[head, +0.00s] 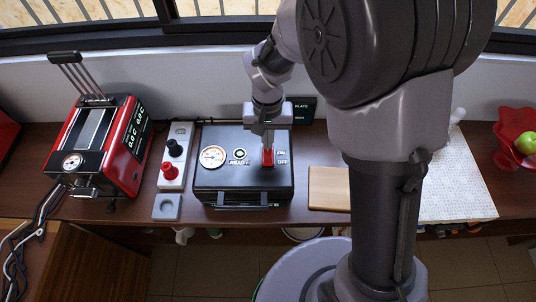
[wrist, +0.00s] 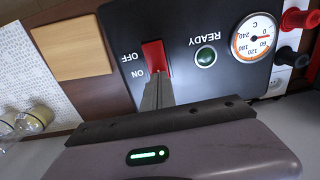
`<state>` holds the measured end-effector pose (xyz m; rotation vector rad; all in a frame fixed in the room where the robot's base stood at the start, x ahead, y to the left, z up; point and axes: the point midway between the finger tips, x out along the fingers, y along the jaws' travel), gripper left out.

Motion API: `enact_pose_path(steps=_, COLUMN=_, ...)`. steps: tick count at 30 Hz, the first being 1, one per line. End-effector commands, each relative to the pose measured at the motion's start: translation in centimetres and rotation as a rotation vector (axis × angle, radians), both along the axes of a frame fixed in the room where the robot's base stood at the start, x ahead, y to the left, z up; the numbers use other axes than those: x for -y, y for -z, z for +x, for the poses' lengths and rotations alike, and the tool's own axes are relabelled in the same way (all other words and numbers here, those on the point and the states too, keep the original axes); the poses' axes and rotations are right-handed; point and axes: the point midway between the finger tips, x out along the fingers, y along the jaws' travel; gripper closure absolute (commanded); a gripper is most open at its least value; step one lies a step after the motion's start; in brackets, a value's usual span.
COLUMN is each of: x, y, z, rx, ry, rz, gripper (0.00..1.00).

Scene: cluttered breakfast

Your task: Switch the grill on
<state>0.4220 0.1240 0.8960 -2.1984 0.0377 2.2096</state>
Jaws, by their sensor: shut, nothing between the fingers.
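The grill (head: 235,185) is a black box with a dial gauge (head: 213,156), a READY lamp (head: 240,155) and a red switch (head: 268,158) marked ON and OFF on its top. In the wrist view the red switch (wrist: 153,57) shows beside the ON and OFF labels, and the READY lamp (wrist: 205,57) looks dark green. My gripper (head: 268,143) is shut and empty, pointing down over the switch. In the wrist view its fingertips (wrist: 157,80) are at the ON end of the switch and hide part of it. I cannot tell whether they touch it.
A red toaster-like machine (head: 125,170) stands at the left. A socket strip (head: 172,182) with a black and a red plug lies beside the grill. A wooden board (head: 328,190) and a patterned mat (head: 455,200) are to the right, then a red bowl (head: 508,150) with a green apple.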

Motion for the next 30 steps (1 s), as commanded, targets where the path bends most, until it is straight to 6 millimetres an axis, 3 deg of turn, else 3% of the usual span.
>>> enact_pose_path(steps=9, x=0.0, y=0.2, z=0.0, rx=0.000, ry=0.000, rz=0.000, gripper=1.00)
enact_pose_path(steps=18, x=0.0, y=-3.6, z=0.0, rx=0.000, ry=0.000, rz=0.000, gripper=1.00)
enact_pose_path(steps=23, x=0.0, y=-4.4, z=0.1, rx=0.002, ry=-0.001, rz=0.000, gripper=1.00)
enact_pose_path(steps=26, x=0.0, y=-6.9, z=0.1, rx=0.004, ry=0.000, rz=0.001, gripper=1.00)
enact_pose_path(steps=30, x=0.0, y=-11.9, z=0.2, rx=0.006, ry=-0.001, rz=0.002, gripper=1.00)
